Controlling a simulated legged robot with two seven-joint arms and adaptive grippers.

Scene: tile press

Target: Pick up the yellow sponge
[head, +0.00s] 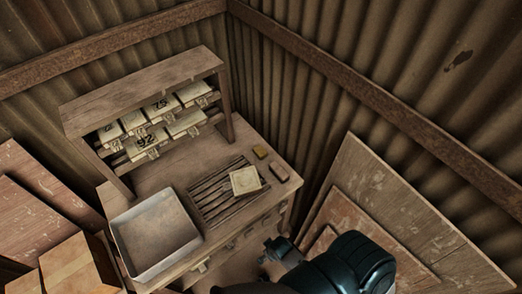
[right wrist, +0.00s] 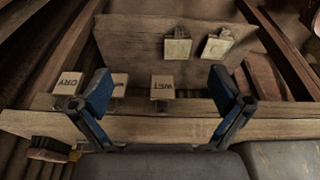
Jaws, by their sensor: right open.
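The yellow sponge (head: 261,152) is a small block lying at the back right of the wooden bench, close to the corrugated wall. A brown block (head: 279,172) lies just in front of it, apart from it. My right gripper (head: 268,252) is in front of the bench's right part, well away from the sponge and nearer to me. In the right wrist view its two blue fingers (right wrist: 160,75) are wide apart with nothing held between them. I cannot make out the sponge in that view. My left gripper is not in view.
The bench holds a metal tray (head: 155,236), a slatted rack (head: 213,203) with a pale tile (head: 245,181), and a shelf (head: 147,84) of numbered blocks. Blocks marked DRY (right wrist: 69,82) and WET (right wrist: 162,88) show near the fingers. Boards (head: 395,215) lean at right.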

